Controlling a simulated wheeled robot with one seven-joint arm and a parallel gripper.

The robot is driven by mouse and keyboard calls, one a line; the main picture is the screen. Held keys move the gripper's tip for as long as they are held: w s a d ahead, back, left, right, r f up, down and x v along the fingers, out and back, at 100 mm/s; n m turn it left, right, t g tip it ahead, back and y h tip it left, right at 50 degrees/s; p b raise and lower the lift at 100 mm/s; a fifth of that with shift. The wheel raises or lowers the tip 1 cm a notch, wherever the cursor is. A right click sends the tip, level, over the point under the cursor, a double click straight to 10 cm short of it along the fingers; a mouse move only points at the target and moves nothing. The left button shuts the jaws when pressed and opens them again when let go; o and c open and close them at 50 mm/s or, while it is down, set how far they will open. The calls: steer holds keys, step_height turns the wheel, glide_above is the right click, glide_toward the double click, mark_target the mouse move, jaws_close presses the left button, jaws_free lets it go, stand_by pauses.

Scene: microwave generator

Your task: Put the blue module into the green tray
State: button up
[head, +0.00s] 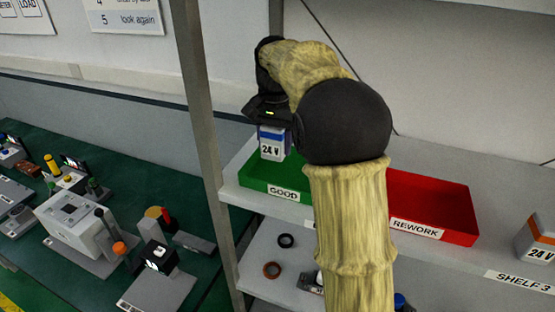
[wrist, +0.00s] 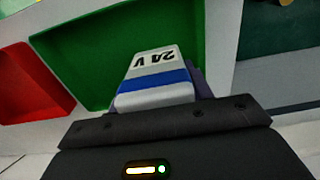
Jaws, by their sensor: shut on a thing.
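The blue module is a white block with a blue band and a "24 V" label (head: 273,150). It also shows in the wrist view (wrist: 155,84). My gripper (head: 268,125) is shut on its top end and points down. The green tray (head: 255,177), labelled GOOD, stands on the shelf, and the module is over its left part. I cannot tell whether the module touches the tray floor. In the wrist view the green tray (wrist: 95,50) spreads behind the module. My arm hides the tray's right part in the head view.
A red tray (head: 440,205), labelled REWORK, stands to the right. An orange-banded 24 V module (head: 538,238) is at the right edge. A grey shelf post (head: 205,120) rises left of the green tray. A green bench (head: 110,185) with several devices is at left.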

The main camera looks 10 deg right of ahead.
steer(key=shift+a+f, duration=0.1)
steer(key=shift+f, duration=0.4)
steer(key=shift+f+p, duration=0.5)
steer(key=shift+f, duration=1.55)
steer(key=shift+f, duration=0.1)
steer(key=o, duration=1.2)
step_height(320, 180, up, 12)
steer(key=shift+r+b, duration=0.1)
steer(key=shift+b, duration=0.4)
